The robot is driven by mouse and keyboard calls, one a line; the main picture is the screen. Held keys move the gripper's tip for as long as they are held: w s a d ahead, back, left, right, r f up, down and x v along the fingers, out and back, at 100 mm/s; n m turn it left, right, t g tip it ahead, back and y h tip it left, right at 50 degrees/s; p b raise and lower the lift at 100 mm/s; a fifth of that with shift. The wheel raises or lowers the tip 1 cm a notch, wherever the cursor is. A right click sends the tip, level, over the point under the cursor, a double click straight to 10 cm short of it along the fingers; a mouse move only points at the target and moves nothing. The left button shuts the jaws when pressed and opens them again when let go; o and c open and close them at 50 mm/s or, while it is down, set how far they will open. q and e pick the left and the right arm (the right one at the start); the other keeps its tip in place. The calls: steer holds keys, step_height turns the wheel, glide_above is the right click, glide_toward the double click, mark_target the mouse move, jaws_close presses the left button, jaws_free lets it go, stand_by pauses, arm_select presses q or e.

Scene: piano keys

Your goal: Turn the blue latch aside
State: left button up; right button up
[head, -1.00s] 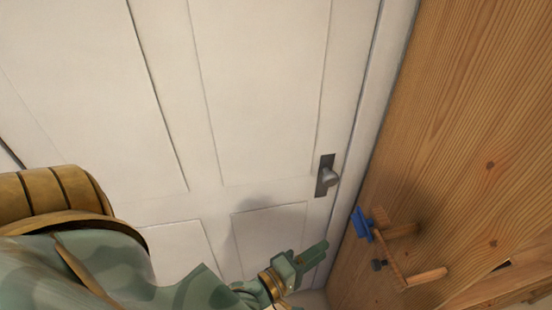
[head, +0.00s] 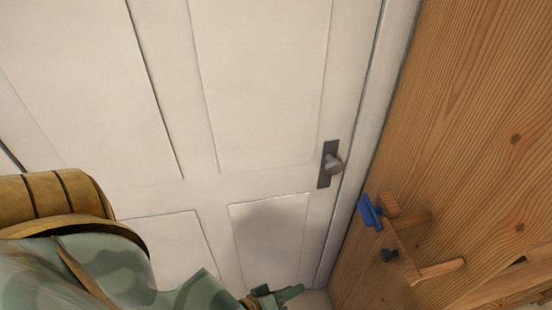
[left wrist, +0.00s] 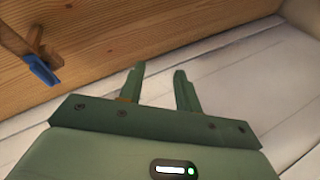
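The blue latch (head: 369,212) sits on a wooden fixture (head: 402,251) that stands out from the wood-grain wall, right of the white door. It also shows in the left wrist view, at the upper left (left wrist: 43,71). My left gripper (head: 291,291) is at the bottom of the head view, below and left of the latch and apart from it. In the left wrist view its two green fingers (left wrist: 160,84) are spread with nothing between them. My right gripper is not in view.
The white door (head: 262,90) has a dark plate with a round grey knob (head: 333,165). The wood-grain wall (head: 470,120) fills the right side. Open space lies between my left gripper and the fixture.

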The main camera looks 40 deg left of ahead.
arm_select(q)
steer(key=s+a+f+m+g+b, duration=0.1)
steer(key=f, duration=0.5)
steer(key=s+f+m+g+y+b, duration=0.1)
steer(key=s+f+m+b, duration=0.1)
steer(key=f, duration=0.3)
steer(key=shift+s+a+f+g, duration=0.25)
steer(key=shift+a+f+g, duration=0.05)
steer(key=shift+a+f, duration=0.05)
